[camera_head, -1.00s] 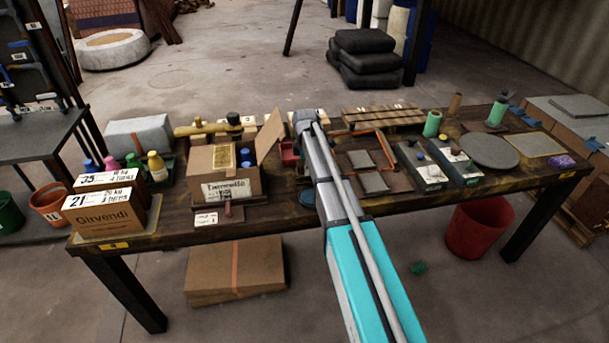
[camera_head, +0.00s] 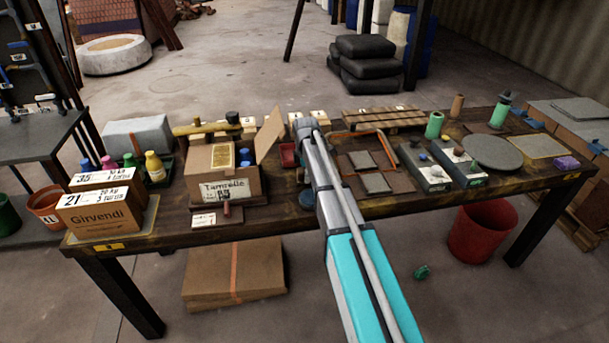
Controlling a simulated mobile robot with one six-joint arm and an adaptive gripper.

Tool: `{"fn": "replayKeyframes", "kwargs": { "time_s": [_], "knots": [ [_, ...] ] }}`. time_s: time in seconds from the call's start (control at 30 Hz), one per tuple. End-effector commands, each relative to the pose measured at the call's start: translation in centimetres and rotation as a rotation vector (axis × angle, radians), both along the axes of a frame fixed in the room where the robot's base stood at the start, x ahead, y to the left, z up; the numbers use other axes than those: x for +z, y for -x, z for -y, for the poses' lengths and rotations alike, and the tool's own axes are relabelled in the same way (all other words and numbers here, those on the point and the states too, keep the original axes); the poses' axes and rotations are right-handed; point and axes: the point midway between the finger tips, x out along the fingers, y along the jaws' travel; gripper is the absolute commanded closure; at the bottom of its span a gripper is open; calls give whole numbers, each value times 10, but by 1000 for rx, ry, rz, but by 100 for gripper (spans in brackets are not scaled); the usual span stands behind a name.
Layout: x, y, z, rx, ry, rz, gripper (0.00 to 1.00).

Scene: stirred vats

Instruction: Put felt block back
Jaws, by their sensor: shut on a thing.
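My arm reaches from the bottom right up to the middle of the table, and its wrist end is over the back half of the table. My gripper's fingers are hidden behind my own arm, so what they hold cannot be seen. No piece is clearly identifiable as the felt block. A larger pale grey block (camera_head: 137,136) sits at the table's back left.
The long wooden table (camera_head: 300,222) is crowded. An open carton (camera_head: 222,188) stands left of my arm, labelled boxes (camera_head: 98,218) at the left end. Right are grey blocks (camera_head: 425,172), a round grey disc (camera_head: 491,151) and a green bottle (camera_head: 499,112). A red bucket (camera_head: 478,232) stands below.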

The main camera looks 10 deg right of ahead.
Motion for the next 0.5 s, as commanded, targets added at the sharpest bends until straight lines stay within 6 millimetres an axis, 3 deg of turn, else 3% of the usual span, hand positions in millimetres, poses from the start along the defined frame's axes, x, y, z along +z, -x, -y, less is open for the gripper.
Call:
{"fn": "replayKeyframes", "kwargs": {
  "time_s": [0.13,0.17,0.3,0.5],
  "knots": [
    [-4,0,0,0,0,0,88],
    [-3,0,0,0,0,0,38],
    [-3,0,1,-1,0,0,12],
    [-3,0,1,-1,0,0,9]
  ]
}}
